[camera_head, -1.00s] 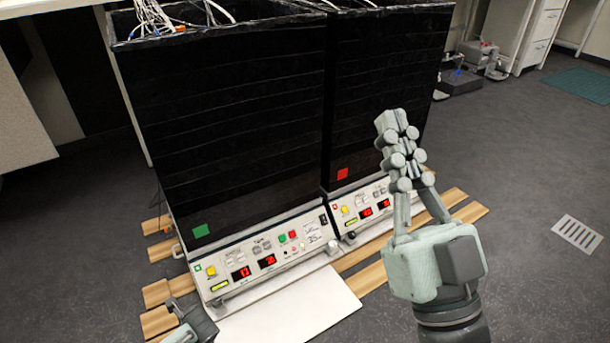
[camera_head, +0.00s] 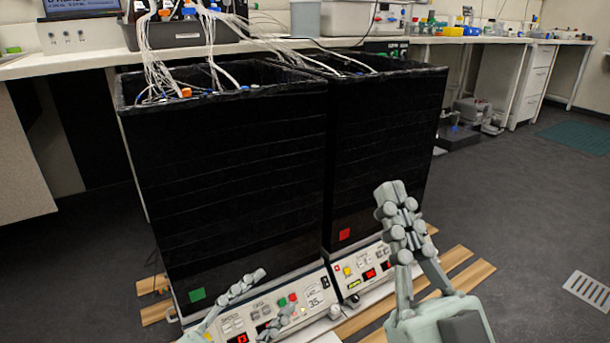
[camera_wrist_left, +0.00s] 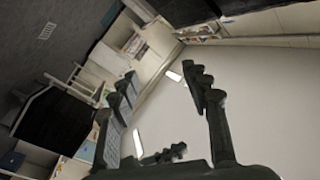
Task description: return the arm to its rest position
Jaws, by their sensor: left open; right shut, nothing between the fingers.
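My left gripper (camera_head: 280,291) shows at the bottom of the head view, in front of the control panel of the left black bioreactor. Its two fingers are spread apart with nothing between them. In the left wrist view its fingers (camera_wrist_left: 160,76) are also apart and empty, against a tilted view of the room. My right gripper (camera_head: 391,190) points upward in front of the right bioreactor. Its fingers are together and hold nothing. The rest of both arms is mostly out of the head view.
Two tall black bioreactors, left (camera_head: 225,180) and right (camera_head: 385,150), stand side by side on a wooden pallet (camera_head: 470,276). Tubes and cables (camera_head: 205,45) hang over their tops from the bench (camera_head: 75,62) behind. The floor to the right is clear around a grate (camera_head: 588,290).

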